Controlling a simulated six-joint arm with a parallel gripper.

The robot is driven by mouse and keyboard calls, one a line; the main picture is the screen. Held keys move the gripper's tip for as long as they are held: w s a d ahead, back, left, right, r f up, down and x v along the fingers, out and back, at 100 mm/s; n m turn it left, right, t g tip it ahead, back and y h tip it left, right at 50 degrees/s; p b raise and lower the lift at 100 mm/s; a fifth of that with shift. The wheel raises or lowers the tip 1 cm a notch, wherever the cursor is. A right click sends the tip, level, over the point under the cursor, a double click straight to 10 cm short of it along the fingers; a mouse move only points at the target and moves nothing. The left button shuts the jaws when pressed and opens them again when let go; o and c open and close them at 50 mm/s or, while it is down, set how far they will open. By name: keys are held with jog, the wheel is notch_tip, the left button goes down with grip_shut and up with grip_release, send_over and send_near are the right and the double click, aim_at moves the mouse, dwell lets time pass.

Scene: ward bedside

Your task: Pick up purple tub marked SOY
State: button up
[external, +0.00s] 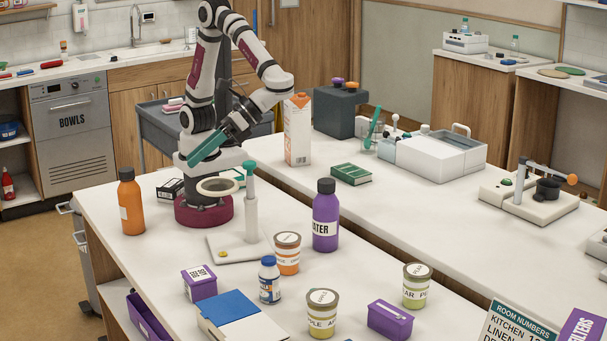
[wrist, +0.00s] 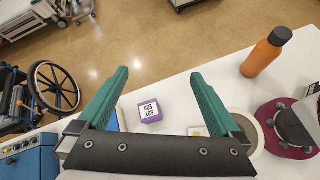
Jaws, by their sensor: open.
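The purple tub (external: 201,285) with a white label on its lid stands on the near white table, left of the small blue-and-white bottle. In the wrist view the purple tub (wrist: 149,115) shows between my fingers, and its label appears to read SOY, upside down. My gripper (external: 205,147) has green fingers and is raised above the back of the table, well apart from the tub. In the wrist view my gripper (wrist: 160,75) is open with nothing between its fingers. A second purple tub (external: 390,322) sits at the front right; its label is unreadable here.
A ring stand (external: 250,215) stands behind the tub. An orange bottle (external: 131,205), a purple bottle (external: 326,215) and lidded jars (external: 287,254) stand around. A blue-and-white flat item (external: 232,312) lies just in front of the tub.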

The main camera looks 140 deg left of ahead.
jog(key=w+n+t+h, duration=0.1)
jog(key=w+n+h, duration=0.1)
jog(key=w+n, duration=0.25)
send_near(197, 274)
jog(key=shift+n+h, duration=0.25)
jog(key=shift+h, duration=0.05)
jog(key=x, duration=0.5)
jog(key=shift+s+d+f, duration=0.2)
jog(key=shift+f, duration=0.1)
jog(key=x, duration=0.7)
jog(key=shift+w+f, duration=0.25)
jog(key=shift+w, duration=0.05)
jog(key=c, duration=1.4)
jog(key=shift+r, duration=0.2)
